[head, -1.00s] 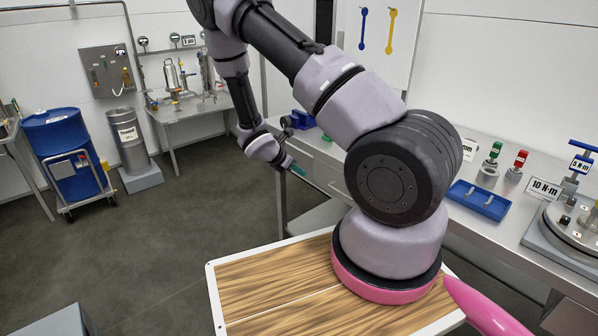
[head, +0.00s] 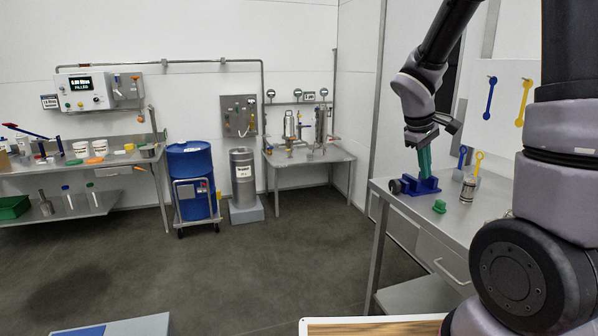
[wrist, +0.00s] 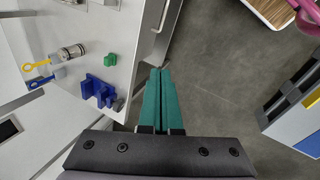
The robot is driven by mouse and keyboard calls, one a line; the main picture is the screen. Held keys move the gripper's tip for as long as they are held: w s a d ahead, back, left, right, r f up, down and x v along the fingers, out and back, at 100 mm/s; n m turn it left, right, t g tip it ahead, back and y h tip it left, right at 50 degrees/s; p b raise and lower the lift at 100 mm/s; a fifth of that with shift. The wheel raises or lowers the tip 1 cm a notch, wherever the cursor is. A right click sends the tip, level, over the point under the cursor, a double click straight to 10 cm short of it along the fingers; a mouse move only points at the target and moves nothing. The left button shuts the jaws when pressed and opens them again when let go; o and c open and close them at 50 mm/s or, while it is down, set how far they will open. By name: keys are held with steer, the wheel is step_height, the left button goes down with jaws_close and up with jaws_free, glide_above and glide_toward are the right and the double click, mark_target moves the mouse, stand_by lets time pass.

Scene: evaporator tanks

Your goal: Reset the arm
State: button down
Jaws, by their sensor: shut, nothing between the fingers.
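My gripper (head: 425,162) has green fingers pointing down, in front of or above a blue holder (head: 418,185) in that view. In the wrist view, my gripper (wrist: 165,72) is shut with nothing between its fingers. There it lies over the bench edge and the floor, and the blue holder (wrist: 98,90) is to its left, apart from the fingers.
A green block (head: 439,206) and a metal cylinder (head: 468,189) stand on the bench (head: 460,225). Blue and yellow wrenches hang on the wall behind. A blue drum (head: 190,165) and a steel drum (head: 243,180) stand farther back. The middle floor is clear.

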steer(key=s+a+r+m+t+y, duration=0.2)
steer(key=s+a+r+m+y, duration=0.1)
steer(key=s+r, duration=0.5)
steer(key=s+a+r+m+t+y, duration=0.2)
steer(key=s+a+r+m+t, duration=0.1)
steer(key=s+r+m, duration=0.4)
steer(key=shift+s+a+r+y, duration=0.4)
steer(key=shift+s+a+r, duration=0.45)
steer(key=shift+s+r, duration=0.1)
